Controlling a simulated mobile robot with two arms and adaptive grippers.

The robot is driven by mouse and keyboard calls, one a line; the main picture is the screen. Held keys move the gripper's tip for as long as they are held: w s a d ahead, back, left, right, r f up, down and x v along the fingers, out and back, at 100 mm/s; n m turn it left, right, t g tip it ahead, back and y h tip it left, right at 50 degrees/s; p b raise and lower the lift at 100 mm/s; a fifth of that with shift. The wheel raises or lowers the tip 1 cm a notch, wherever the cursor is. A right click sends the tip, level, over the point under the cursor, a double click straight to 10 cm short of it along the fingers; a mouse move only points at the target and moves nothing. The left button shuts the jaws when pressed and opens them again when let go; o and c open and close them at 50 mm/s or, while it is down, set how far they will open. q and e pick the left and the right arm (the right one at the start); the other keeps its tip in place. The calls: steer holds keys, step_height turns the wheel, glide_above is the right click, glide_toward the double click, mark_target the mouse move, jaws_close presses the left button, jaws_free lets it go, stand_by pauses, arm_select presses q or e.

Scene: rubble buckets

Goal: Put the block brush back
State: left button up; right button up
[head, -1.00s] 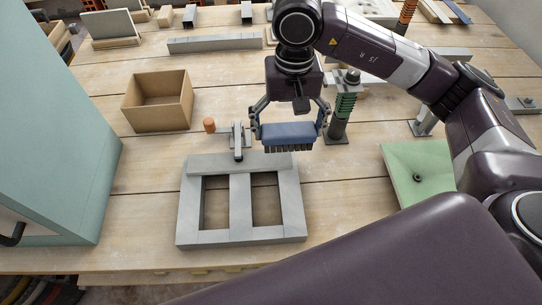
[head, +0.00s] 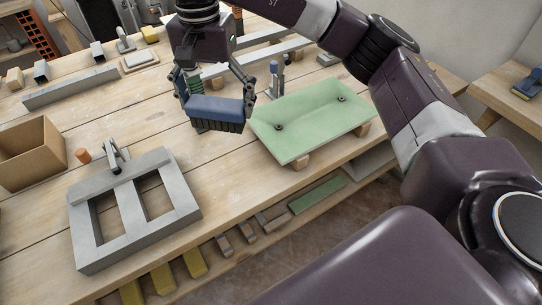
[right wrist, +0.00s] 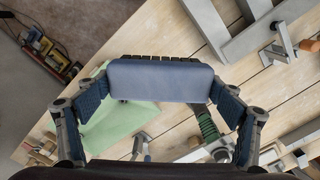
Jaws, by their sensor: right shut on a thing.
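The block brush (head: 215,108) has a blue back and dark bristles pointing down. My right gripper (head: 213,103) is shut on it, one finger at each end, and holds it above the workbench, left of the green board. In the right wrist view the brush (right wrist: 160,80) lies between the two fingers, its blue back toward the camera. The spot where the brush belongs cannot be told from these frames. My left gripper is not in view.
A green board (head: 310,118) rests on wooden blocks at the bench's front edge. A grey two-opening frame (head: 135,210), a cardboard box (head: 30,155) and an orange cork-like piece (head: 82,155) stand left. A second bench (head: 515,110) with a blue-topped item (head: 527,84) is at far right.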

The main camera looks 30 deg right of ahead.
steer(key=shift+s+d+f, duration=0.1)
steer(key=shift+f, duration=0.1)
steer(key=f, duration=0.5)
steer(key=f+p, duration=0.1)
steer(key=f, duration=0.9)
steer(key=shift+w+f+p, duration=0.3)
step_height(320, 180, down, 4)
steer(key=shift+p, duration=0.3)
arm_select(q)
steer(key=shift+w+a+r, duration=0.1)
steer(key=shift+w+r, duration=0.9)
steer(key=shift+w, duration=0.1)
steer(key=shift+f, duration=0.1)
